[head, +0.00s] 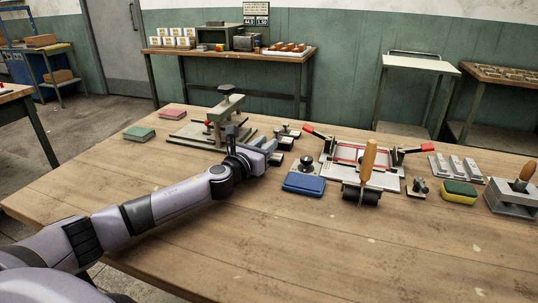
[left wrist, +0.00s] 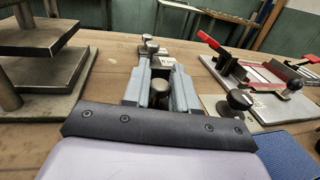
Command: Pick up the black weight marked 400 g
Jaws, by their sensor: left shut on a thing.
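My left gripper (head: 266,147) reaches over the middle of the table in the head view. In the left wrist view its two grey fingers (left wrist: 160,92) are shut around a dark, round-topped piece, which looks like a black weight (left wrist: 159,85). Its mark cannot be read, and I cannot tell if it is clear of the table. Another black-knobbed weight (head: 305,163) stands on a light plate to the right of the gripper; it also shows in the left wrist view (left wrist: 239,99). Small weights (head: 289,130) stand just beyond the gripper. My right gripper is not in view.
A press (head: 225,118) stands close left of the gripper. A blue pad (head: 303,184), a wooden-handled roller (head: 368,160) and a red-handled frame (head: 328,171) lie to the right. A sponge (head: 459,192) is farther right. The front of the table (head: 250,245) is clear.

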